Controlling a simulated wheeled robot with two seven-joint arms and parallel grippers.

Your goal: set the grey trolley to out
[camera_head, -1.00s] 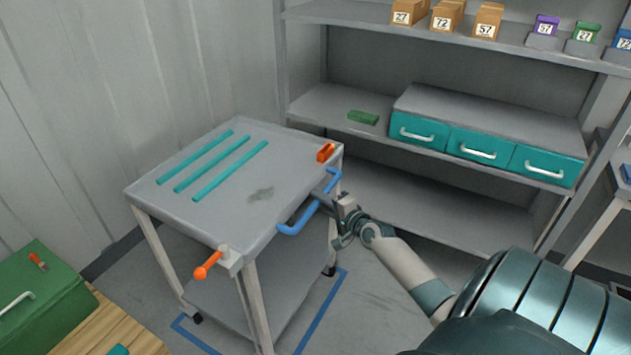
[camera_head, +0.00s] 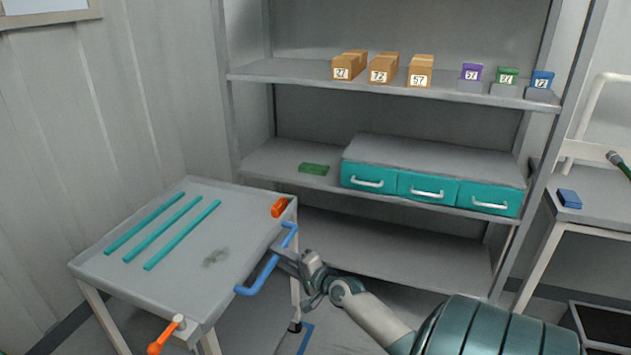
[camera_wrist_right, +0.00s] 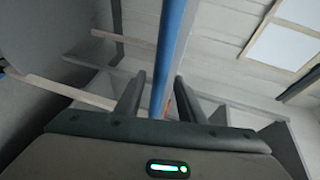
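The grey trolley (camera_head: 235,230) stands at left in the head view, with three teal strips on its top. A blue bar handle (camera_head: 262,276) runs along its right side. Orange levers sit at its near corner (camera_head: 166,335) and far corner (camera_head: 279,207). My right gripper (camera_head: 280,252) is at the handle's middle. In the right wrist view, the blue bar (camera_wrist_right: 171,50) passes between the two fingers (camera_wrist_right: 160,82), which stand apart with a gap visible on the bar's left. My left gripper is not in view.
A side table (camera_head: 600,207) is at right. A blue floor line (camera_head: 304,340) shows beside the trolley's far right leg.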

